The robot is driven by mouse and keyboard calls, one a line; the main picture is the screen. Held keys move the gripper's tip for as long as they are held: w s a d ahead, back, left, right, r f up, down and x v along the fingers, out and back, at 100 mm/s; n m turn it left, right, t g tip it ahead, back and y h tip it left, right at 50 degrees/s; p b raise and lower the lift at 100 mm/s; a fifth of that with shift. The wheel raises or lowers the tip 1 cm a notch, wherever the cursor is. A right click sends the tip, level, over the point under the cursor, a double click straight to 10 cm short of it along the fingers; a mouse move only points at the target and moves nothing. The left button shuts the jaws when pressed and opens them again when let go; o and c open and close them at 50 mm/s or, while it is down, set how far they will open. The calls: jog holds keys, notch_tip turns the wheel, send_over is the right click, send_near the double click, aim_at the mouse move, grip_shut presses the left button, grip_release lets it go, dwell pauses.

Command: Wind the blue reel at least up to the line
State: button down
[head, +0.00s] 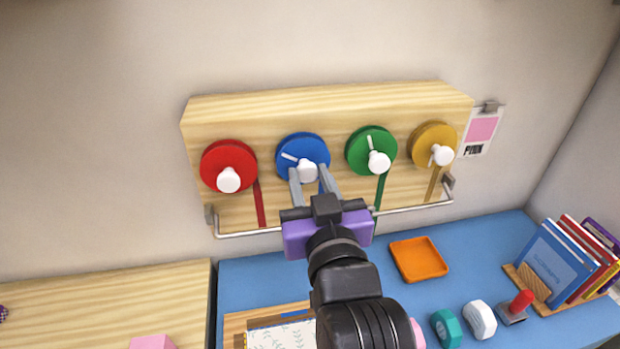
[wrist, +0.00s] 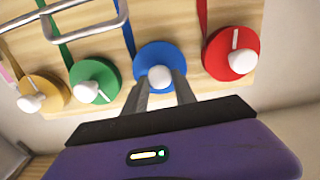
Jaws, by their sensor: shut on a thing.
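The blue reel (head: 302,149) is mounted on the wooden board, between the red and green reels. It has a white line mark on its face and a white knob (head: 307,171) at its lower edge. My gripper (head: 312,178) is shut on this knob, one finger on each side. In the wrist view the blue reel (wrist: 158,57) shows behind the knob (wrist: 159,77), with the fingertips (wrist: 160,85) around it. A blue ribbon (wrist: 127,30) runs from the reel there. In the head view my gripper hides the ribbon's lower part.
The red reel (head: 229,166), green reel (head: 371,150) and yellow reel (head: 433,145) flank it with their own knobs. A metal rail (head: 410,206) runs below the board. An orange tray (head: 418,259) and books (head: 560,262) are on the blue desk (head: 470,245).

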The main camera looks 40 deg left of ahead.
jog(key=n+b, duration=0.1)
jog(key=n, duration=0.4)
jog(key=shift+n, duration=0.4)
jog(key=n+b, duration=0.1)
jog(key=n, duration=0.5)
jog(key=shift+s+f+b, duration=0.1)
jog(key=shift+f+b, duration=0.05)
jog(key=shift+b, duration=0.2)
jog(key=n+b, duration=0.2)
jog(key=n, duration=0.3)
jog(key=shift+a+f+n, duration=0.1)
jog(key=shift+f+n, duration=0.05)
jog(key=shift+n, duration=0.25)
jog(key=n+b, duration=0.2)
jog(key=n, duration=0.3)
jog(key=shift+n+b, duration=0.35)
jog(key=shift+n, duration=0.05)
jog(key=c, duration=1)
grip_release()
